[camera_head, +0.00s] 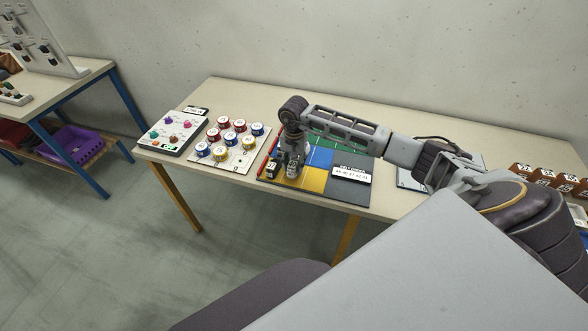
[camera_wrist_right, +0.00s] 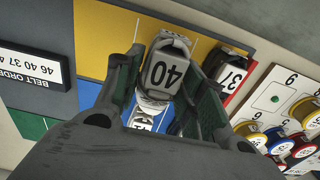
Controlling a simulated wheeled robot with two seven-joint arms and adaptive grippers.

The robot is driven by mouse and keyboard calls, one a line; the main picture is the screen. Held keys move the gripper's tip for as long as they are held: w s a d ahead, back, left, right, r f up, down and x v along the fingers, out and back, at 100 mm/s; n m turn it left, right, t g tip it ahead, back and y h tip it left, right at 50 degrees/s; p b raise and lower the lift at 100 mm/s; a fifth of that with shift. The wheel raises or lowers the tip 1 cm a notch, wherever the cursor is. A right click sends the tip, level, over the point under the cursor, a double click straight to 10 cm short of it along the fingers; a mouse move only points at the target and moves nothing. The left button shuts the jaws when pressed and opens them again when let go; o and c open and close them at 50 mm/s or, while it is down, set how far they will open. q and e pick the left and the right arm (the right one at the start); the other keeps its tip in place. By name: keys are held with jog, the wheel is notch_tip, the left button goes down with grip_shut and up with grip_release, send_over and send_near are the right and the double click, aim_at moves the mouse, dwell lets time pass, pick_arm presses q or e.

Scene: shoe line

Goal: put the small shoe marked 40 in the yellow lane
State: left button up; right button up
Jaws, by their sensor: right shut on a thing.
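The small shoe marked 40 (camera_wrist_right: 166,72) is between the fingers of my right gripper (camera_wrist_right: 163,92); the gripper is shut on it. In the wrist view the shoe is over the yellow lane (camera_wrist_right: 100,38), close to its border with the blue lane (camera_wrist_right: 90,95). I cannot tell whether the shoe touches the board. In the head view my right gripper (camera_head: 292,166) points down over the left part of the yellow lane (camera_head: 312,181). A dark shoe marked 37 (camera_wrist_right: 232,76) is close beside the gripper. My left gripper is not in view.
A dark panel with a belt order label (camera_head: 350,174) is on the board's right. A plate of numbered round tins (camera_head: 228,142) and a knob panel (camera_head: 172,132) stand to the left. Brown numbered blocks (camera_head: 535,174) are at the far right.

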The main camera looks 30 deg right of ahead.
aim_at(294, 161)
jog(key=shift+f, duration=1.55)
jog(key=shift+f, duration=0.2)
jog(key=o, duration=1)
jog(key=shift+r, duration=0.15)
jog(key=shift+r, duration=0.15)
notch_tip(294, 161, up, 12)
jog(key=shift+f+b, duration=0.15)
jog(key=shift+b, duration=0.75)
